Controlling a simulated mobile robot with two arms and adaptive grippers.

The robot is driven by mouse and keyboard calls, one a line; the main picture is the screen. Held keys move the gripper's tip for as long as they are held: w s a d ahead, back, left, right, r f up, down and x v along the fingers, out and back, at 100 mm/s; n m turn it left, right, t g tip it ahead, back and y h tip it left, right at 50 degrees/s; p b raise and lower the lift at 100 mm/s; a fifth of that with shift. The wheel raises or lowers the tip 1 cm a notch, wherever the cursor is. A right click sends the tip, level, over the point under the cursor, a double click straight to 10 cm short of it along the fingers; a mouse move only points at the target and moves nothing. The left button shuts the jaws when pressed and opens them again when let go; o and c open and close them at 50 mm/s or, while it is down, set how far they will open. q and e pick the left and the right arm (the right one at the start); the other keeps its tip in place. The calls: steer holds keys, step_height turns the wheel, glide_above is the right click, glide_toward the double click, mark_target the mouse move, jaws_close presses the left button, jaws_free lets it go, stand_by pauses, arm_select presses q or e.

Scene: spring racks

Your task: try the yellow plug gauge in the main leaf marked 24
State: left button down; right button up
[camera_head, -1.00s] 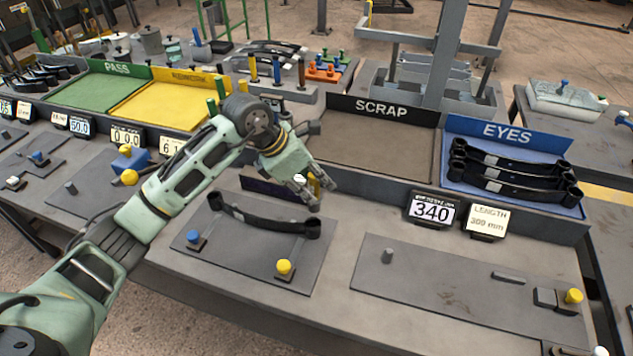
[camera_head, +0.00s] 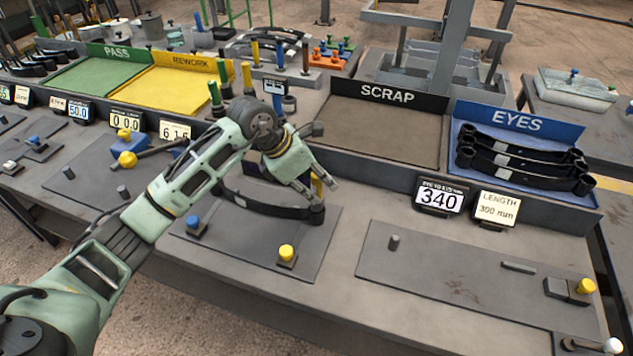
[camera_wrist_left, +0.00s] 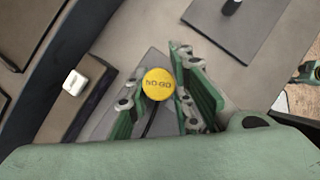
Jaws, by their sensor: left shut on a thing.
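The yellow plug gauge (camera_head: 317,184) is between the fingertips of my left gripper (camera_head: 319,187), which is shut on it. In the left wrist view its round yellow end (camera_wrist_left: 159,84), lettered NO-GO, faces the camera between the fingers. A black curved leaf (camera_head: 265,205) lies on a grey plate below the gripper. The gauge is close to the leaf's right eye (camera_head: 317,214); I cannot tell whether they touch. My right gripper is not in view.
A yellow-knobbed block (camera_head: 287,254) and a blue-knobbed block (camera_head: 194,226) stand on the plate (camera_head: 240,250). The SCRAP tray (camera_head: 380,135) is empty; the EYES tray (camera_head: 465,190) holds stacked leaves. A 340 display (camera_head: 439,197) stands right of the gripper.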

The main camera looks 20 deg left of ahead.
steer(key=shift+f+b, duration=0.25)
steer(key=shift+b, duration=0.05)
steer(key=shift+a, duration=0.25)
stand_by(0.4)
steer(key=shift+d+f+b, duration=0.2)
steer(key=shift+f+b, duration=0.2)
stand_by(1.2)
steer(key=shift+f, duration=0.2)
stand_by(0.3)
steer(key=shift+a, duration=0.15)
stand_by(0.8)
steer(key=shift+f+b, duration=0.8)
steer(key=shift+b, duration=0.2)
stand_by(2.8)
